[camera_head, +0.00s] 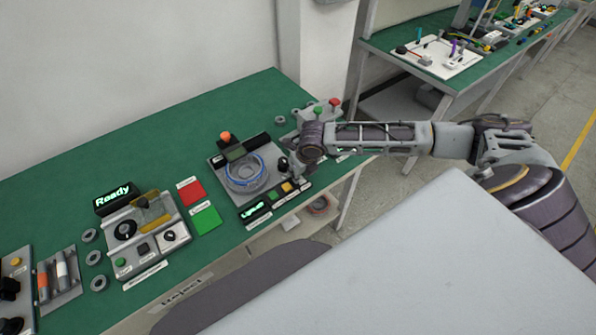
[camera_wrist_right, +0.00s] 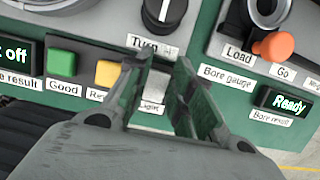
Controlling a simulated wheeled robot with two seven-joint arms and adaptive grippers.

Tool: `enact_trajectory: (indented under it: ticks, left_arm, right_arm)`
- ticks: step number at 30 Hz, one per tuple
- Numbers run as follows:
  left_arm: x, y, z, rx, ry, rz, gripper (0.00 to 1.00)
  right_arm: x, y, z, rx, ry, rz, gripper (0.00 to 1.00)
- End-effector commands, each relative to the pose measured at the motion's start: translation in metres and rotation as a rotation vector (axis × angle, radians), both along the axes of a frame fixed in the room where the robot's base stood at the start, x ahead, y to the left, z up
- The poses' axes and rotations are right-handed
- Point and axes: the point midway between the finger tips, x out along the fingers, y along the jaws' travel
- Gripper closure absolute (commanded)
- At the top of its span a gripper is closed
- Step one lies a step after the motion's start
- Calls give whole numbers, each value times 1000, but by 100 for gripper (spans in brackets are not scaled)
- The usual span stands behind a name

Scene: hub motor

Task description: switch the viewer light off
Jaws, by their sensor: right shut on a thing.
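The viewer station (camera_head: 233,160) stands on the green bench, with a round ring part and a blue ring on it. Its small display (camera_head: 254,210) is lit; in the right wrist view the display's visible end (camera_wrist_right: 14,53) reads "off". A pale switch (camera_wrist_right: 156,88), with a partly covered "Light" label below it, sits between the fingers of my right gripper (camera_wrist_right: 157,92). The fingers are closed around it. In the head view my right gripper (camera_head: 298,173) is at the station's front right corner and hides the switch. My left gripper is not in view.
Beside the switch are a yellow button (camera_wrist_right: 109,73), a green button (camera_wrist_right: 62,63) and a black "Turn" knob (camera_wrist_right: 164,12). A gauge with an orange knob (camera_wrist_right: 276,46) is close by. A "Ready" unit (camera_head: 115,197) and red and green pads (camera_head: 191,191) lie to the left.

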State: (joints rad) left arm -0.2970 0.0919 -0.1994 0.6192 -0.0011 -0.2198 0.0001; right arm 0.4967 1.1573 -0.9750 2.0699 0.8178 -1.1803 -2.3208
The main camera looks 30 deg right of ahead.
Motion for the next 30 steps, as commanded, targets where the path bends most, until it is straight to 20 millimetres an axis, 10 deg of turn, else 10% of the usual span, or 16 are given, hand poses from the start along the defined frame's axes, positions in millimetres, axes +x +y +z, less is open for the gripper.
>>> enact_trajectory:
  ticks: [3,4,9,30]
  left_arm:
    - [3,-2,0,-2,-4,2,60]
    - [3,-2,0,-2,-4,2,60]
    - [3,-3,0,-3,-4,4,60]
    - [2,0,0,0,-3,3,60]
  right_arm:
    - [0,0,0,-1,0,0,100]
    - [0,0,0,-1,0,0,76]
    - [0,0,0,0,0,0,55]
    - [-6,-1,23,-1,-1,1,55]
